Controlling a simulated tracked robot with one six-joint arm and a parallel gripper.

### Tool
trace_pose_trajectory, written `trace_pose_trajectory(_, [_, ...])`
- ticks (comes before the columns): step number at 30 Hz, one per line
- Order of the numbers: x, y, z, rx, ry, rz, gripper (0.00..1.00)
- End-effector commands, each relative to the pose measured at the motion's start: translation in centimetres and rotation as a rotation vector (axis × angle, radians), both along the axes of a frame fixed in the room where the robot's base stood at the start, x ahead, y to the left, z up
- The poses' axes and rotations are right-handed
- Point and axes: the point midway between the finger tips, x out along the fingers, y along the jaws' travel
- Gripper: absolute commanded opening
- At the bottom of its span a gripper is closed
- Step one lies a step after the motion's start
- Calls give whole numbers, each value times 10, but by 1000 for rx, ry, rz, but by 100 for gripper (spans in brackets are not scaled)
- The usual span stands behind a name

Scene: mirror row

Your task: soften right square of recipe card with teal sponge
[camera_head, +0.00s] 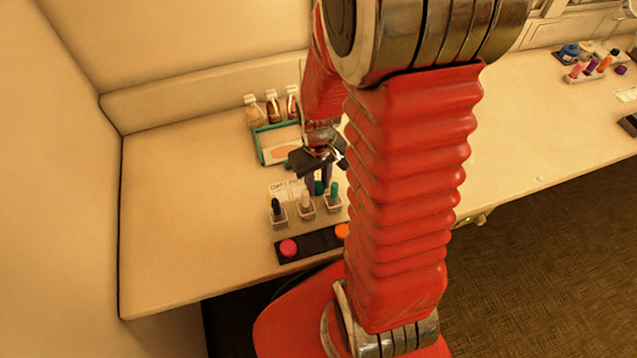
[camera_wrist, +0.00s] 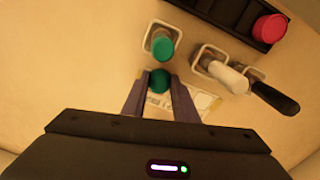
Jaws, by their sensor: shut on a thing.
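My gripper (camera_head: 319,182) points down over the table, behind the row of small holders. It is shut on the teal sponge (camera_wrist: 159,81), a small dark teal round thing between the fingertips. A little of the sponge shows in the head view (camera_head: 319,188). A pale printed card (camera_head: 284,189), which looks like the recipe card, lies flat just left of my gripper. In the wrist view the card (camera_wrist: 203,101) is partly hidden by a finger and the gripper body. Its right square is not clear. I cannot tell whether the sponge touches the card.
Three clear holders hold a black-handled tool (camera_head: 277,208), a white one (camera_head: 305,199) and a green one (camera_head: 334,190), close to my gripper. A dark strip (camera_head: 312,243) with pink and orange round pieces lies in front. A teal-edged tray (camera_head: 262,153) and several bottles stand behind.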

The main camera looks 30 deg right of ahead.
Motion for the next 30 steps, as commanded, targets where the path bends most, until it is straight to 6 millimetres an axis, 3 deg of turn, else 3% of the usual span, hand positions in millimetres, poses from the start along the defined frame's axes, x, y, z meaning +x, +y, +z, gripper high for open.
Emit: trace_pose_trajectory(30, [20, -5, 1, -1, -3, 0, 8])
